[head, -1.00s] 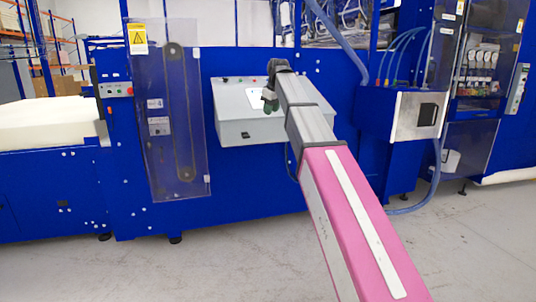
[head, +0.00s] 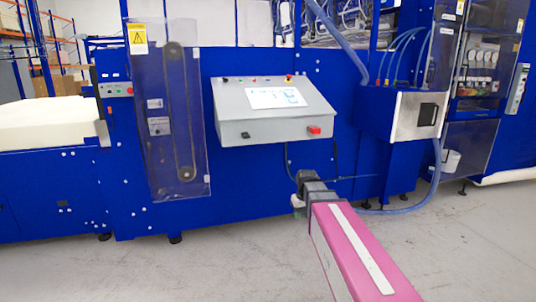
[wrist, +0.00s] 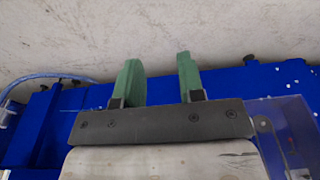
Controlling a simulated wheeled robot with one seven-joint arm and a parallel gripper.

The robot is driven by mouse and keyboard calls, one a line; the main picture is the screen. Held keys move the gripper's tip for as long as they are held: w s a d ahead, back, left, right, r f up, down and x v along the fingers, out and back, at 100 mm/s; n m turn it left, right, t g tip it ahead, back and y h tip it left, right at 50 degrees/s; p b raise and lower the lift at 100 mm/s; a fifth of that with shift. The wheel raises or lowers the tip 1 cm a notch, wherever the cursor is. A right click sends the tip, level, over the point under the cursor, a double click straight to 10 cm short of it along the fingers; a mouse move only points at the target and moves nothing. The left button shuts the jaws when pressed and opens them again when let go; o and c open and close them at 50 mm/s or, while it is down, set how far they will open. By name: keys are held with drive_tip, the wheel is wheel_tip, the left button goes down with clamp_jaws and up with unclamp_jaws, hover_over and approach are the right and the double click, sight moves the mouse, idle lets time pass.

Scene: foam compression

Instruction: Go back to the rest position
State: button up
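My gripper (wrist: 159,64) shows in the wrist view with two green fingers standing apart and nothing between them. The floor and the lower part of the blue machine lie beyond it, and it touches nothing that I can see. In the head view my pink arm comes up from the lower right and ends at a dark joint below the control panel; the fingers cannot be made out there. The grey control panel (head: 245,128) with a lit screen, small buttons and a red switch is fully in view on the machine front.
The blue machine (head: 265,190) spans the scene. A clear guard (head: 155,130) covers a belt at left, beside white foam (head: 45,122). A metal-fronted box (head: 417,115) and a blue hose (head: 433,180) are at right. The grey floor (head: 200,270) in front is clear.

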drive_tip(key=s+d+f+m+g, duration=0.1)
drive_tip(key=s+d+f+m, duration=0.2)
drive_tip(key=s+f, duration=0.9)
drive_tip(key=s+d, duration=0.1)
drive_tip(key=s, duration=0.2)
drive_tip(key=shift+d+f, duration=0.35)
drive_tip(key=shift+d, duration=0.05)
